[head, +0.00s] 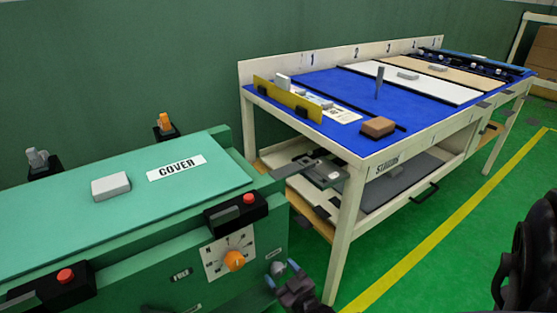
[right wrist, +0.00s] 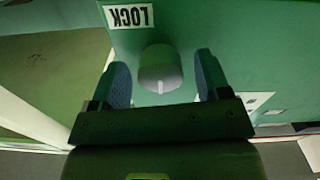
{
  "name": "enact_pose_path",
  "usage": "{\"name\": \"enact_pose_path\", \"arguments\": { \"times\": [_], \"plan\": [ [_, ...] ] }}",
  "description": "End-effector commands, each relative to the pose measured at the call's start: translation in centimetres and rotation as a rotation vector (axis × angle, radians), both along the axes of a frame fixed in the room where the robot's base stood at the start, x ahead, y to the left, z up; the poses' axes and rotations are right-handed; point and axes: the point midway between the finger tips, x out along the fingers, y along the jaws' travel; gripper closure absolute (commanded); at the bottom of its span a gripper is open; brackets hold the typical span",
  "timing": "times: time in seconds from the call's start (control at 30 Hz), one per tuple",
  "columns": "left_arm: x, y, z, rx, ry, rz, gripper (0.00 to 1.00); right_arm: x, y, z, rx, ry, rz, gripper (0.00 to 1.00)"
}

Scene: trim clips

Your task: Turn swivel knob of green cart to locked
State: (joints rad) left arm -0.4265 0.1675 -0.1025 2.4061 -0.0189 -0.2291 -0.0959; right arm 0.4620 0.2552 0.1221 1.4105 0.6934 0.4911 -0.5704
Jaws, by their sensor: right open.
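The green cart (head: 120,205) stands at the left, with a white COVER label on its top. On its front panel, near the right end, is a small grey knob (head: 278,268) below a small label. In the right wrist view the grey knob (right wrist: 160,68) shows close up, with a light line on its face and an upside-down LOCK label (right wrist: 128,16) near it. My right gripper (head: 281,274) has blue fingertips and is open at the knob. In the wrist view its fingers (right wrist: 163,76) stand on either side of the knob, with gaps visible. My left gripper is out of view.
An orange dial knob (head: 235,260) on a white plate sits left of the grey knob. Black latch blocks with red buttons (head: 249,199) are on the cart's front edge. A blue-topped workbench (head: 330,88) stands close at the right. Green floor is clear beyond it.

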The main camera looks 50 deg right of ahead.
Motion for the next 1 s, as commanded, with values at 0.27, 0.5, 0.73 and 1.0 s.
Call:
{"name": "enact_pose_path", "arguments": {
  "times": [0.27,0.5,0.73,1.0],
  "plan": [
    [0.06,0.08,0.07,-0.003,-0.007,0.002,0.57,0.71,-0.16,0.03,0.001,0.0,0.0,0.3],
    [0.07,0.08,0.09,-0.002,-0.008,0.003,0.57,0.7,-0.14,0.04,0.001,0.0,0.0,0.46],
    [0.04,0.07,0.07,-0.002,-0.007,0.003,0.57,0.68,-0.14,0.03,0.001,0.0,0.0,0.8],
    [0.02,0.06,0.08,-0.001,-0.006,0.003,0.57,0.67,-0.13,0.05,0.029,-0.007,0.0,0.8]
  ]
}}
